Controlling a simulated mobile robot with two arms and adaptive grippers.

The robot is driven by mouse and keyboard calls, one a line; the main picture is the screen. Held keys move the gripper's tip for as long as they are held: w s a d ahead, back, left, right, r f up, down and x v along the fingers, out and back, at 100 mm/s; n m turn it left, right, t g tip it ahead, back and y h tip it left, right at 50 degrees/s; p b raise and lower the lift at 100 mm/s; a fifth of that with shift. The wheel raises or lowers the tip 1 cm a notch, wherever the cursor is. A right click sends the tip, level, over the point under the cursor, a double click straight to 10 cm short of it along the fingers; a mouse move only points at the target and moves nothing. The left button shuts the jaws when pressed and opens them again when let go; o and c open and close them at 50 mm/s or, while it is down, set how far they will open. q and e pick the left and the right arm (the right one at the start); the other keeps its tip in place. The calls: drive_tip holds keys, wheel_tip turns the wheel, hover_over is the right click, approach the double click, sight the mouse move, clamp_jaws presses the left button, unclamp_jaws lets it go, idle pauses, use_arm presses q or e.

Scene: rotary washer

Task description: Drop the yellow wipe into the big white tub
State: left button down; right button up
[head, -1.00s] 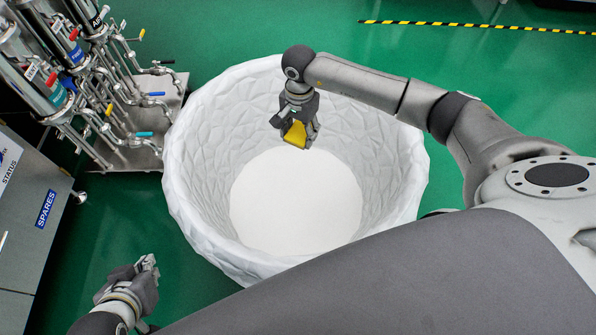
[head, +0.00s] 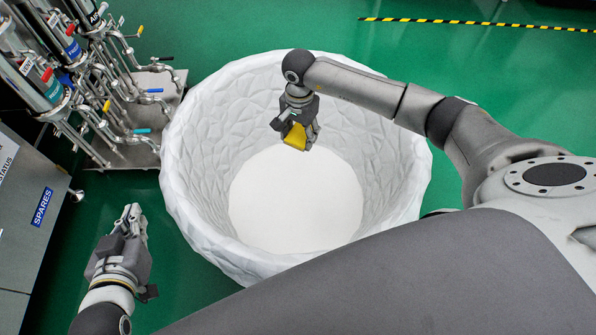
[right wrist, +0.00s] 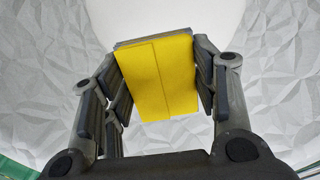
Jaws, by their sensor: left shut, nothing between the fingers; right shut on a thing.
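The big white tub (head: 200,150) stands in the middle of the head view, open at the top, with faceted walls and a bare white floor. My right gripper (head: 298,132) is over the tub's opening, pointing down, shut on the yellow wipe (head: 296,137). In the right wrist view the yellow wipe (right wrist: 158,78) is a folded flat piece between the fingers, with the tub's wall (right wrist: 50,60) and floor behind it. My left gripper (head: 130,218) is shut and empty, outside the tub at its lower left.
A metal rack of pipes and coloured valve handles (head: 120,110) stands left of the tub, close to its rim. A grey cabinet with a SPARES label (head: 42,207) is at the left edge. Green floor is clear behind the tub, with a yellow-black strip (head: 470,22).

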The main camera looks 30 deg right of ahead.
drive_tip(key=o, duration=1.1)
drive_tip(key=shift+o, duration=0.2)
drive_tip(key=shift+r, duration=0.1)
wheel_tip(320, 180, up, 12)
